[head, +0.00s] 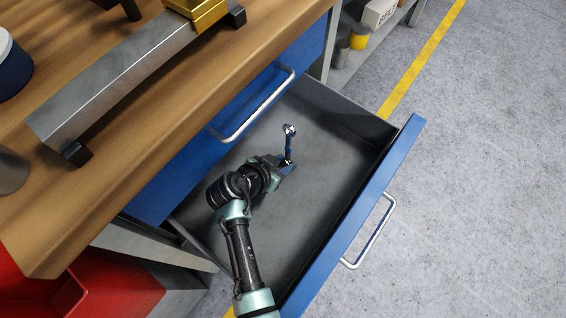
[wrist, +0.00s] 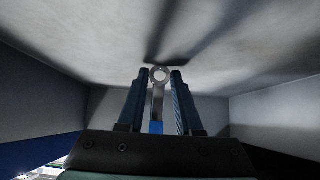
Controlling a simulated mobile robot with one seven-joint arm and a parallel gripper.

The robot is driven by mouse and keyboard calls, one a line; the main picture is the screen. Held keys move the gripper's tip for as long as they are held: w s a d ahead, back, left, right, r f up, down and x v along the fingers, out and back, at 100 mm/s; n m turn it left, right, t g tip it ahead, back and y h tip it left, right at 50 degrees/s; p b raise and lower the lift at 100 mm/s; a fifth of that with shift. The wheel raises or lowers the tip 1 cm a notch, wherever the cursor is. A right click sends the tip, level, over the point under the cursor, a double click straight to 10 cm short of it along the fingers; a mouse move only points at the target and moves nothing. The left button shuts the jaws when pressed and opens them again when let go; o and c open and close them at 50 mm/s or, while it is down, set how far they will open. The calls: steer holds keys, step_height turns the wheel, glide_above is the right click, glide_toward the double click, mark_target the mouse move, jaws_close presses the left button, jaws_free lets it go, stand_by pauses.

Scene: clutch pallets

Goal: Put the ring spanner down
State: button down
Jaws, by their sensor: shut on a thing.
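My gripper (head: 283,166) reaches into an open blue-fronted drawer (head: 330,165). It is shut on the ring spanner (head: 289,143), whose ring end sticks out past the fingers. In the wrist view, the spanner (wrist: 159,96) lies between the two blue fingers of my gripper (wrist: 160,77), with its ring at the fingertips and a blue part lower down. The drawer's grey floor (wrist: 220,55) and walls surround it. I cannot tell whether the spanner touches the drawer floor.
The drawer looks otherwise empty. A wooden bench top (head: 150,125) with a long metal bar (head: 115,85) lies at the upper left. A closed upper drawer's handle (head: 252,108) is close to my arm. A red bin (head: 110,290) stands at the lower left.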

steer(key=c, duration=0.6)
jaws_free()
steer(key=shift+r, duration=0.2)
steer(key=p+v, duration=0.4)
steer(key=v, duration=0.7)
steer(key=shift+s+a+r, duration=0.15)
steer(key=shift+s+r, duration=0.05)
steer(key=shift+s, duration=0.1)
steer(key=shift+s, duration=0.1)
